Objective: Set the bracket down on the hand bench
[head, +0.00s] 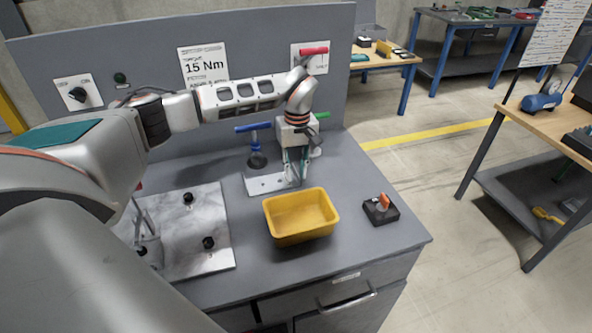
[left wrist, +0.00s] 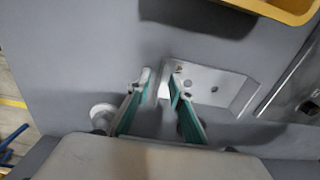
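The bracket (head: 262,184), a light grey metal plate with holes, lies on the grey hand bench (head: 366,249) behind the yellow bin. In the left wrist view the bracket (left wrist: 222,88) shows its flat plate right of the fingers, and an edge of it reaches between the fingertips. My left gripper (head: 296,172) points down at the bracket's right end. In the left wrist view, my left gripper (left wrist: 161,82) has teal-padded fingers with a small gap between them, and they look open around that edge. Contact with the bracket is hard to tell. My right gripper is not in view.
A yellow bin (head: 301,216) stands in front of the bracket. A black box with an orange switch (head: 381,209) is to its right. A blue-handled tool (head: 255,145) stands behind the bracket. A metal plate with black knobs (head: 205,265) is at left. The right front bench corner is clear.

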